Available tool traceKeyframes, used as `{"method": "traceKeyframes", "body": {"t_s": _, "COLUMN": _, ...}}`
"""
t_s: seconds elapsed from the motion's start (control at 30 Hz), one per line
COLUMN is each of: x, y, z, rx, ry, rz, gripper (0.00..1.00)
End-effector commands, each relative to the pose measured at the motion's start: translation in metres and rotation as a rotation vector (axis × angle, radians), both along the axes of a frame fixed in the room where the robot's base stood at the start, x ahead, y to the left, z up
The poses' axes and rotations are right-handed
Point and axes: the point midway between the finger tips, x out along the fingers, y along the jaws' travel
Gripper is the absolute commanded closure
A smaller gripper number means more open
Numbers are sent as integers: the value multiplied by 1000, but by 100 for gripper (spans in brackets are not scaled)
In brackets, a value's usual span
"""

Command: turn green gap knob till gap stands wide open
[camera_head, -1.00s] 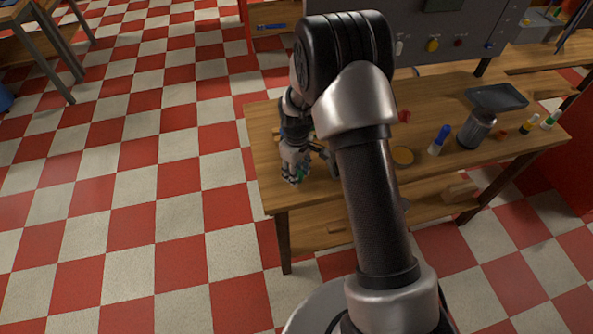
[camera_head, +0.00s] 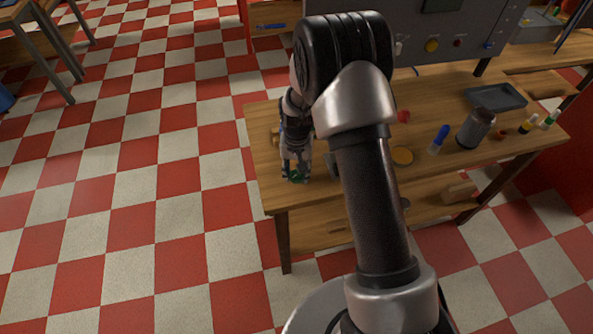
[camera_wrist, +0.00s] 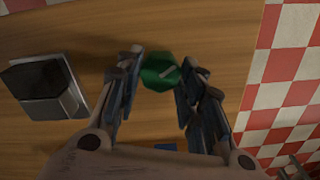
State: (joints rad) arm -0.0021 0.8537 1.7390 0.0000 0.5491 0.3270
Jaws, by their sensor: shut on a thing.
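The green knob (camera_wrist: 160,72) is faceted, with a pale line on its face. It sits between the fingertips of my gripper (camera_wrist: 162,70) in the wrist view, and the gripper is shut on it. In the head view my gripper (camera_head: 296,175) points down near the table's left front corner, and a bit of the green knob (camera_head: 295,179) shows at its tips. I cannot make out the gap itself.
The wooden table (camera_head: 265,165) ends close beside the knob, with checkered floor beyond. My arm hides the table's middle.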

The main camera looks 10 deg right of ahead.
Motion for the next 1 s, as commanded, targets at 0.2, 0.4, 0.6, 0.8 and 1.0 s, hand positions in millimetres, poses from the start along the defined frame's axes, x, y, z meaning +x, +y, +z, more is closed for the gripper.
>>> {"method": "traceKeyframes", "body": {"t_s": 0.2, "x": 0, "y": 0, "z": 0, "rx": 0, "ry": -1, "rz": -186, "gripper": 88}}
{"method": "traceKeyframes", "body": {"t_s": 0.4, "x": 0, "y": -1, "z": 0, "rx": 0, "ry": -1, "rz": -319, "gripper": 88}}
{"method": "traceKeyframes", "body": {"t_s": 0.6, "x": 0, "y": -1, "z": 0, "rx": 0, "ry": -1, "rz": -403, "gripper": 88}}
{"method": "traceKeyframes", "body": {"t_s": 0.8, "x": 0, "y": -1, "z": 0, "rx": 0, "ry": -1, "rz": -442, "gripper": 88}}
{"method": "traceKeyframes", "body": {"t_s": 1.0, "x": 0, "y": -1, "z": 0, "rx": 0, "ry": -1, "rz": -449, "gripper": 88}}
